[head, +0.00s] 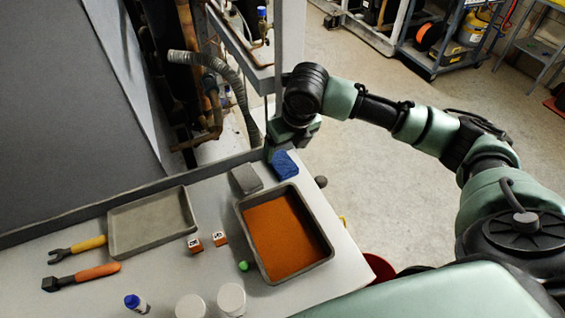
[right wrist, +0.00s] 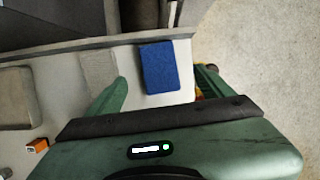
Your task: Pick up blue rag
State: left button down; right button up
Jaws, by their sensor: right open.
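The blue rag (head: 285,166) is a folded blue pad near the back right corner of the white table. In the right wrist view the blue rag (right wrist: 160,67) lies ahead, between the lines of my two green fingers. My right gripper (head: 281,153) is at the rag's far edge in the head view, partly covered by its own wrist. In the right wrist view my right gripper (right wrist: 160,86) is open, with a finger on each side and nothing held. I cannot tell its exact height above the rag. My left gripper is not in view.
A grey pad (head: 245,180) lies just left of the rag. A dark tray with an orange bottom (head: 327,250) stands in front. A grey tray (head: 112,238), hand tools, small orange blocks and white jars sit farther left. A raised ledge and pipes border the back.

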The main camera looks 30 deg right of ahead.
aim_at(283, 163)
jog(key=shift+f, duration=0.55)
jog(key=p+x, duration=0.1)
jog(key=x, duration=0.3)
jog(key=shift+a+f, duration=0.15)
jog(key=shift+f, duration=0.45)
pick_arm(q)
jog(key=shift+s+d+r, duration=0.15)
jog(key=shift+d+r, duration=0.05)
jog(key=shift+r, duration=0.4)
pick_arm(e)
jog(key=shift+f, duration=0.1)
pick_arm(q)
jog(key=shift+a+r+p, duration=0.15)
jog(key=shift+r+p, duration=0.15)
jog(key=shift+p, duration=0.05)
pick_arm(e)
jog(key=shift+f, duration=0.1)
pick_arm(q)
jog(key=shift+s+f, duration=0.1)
pick_arm(e)
jog(key=c, duration=1.4)
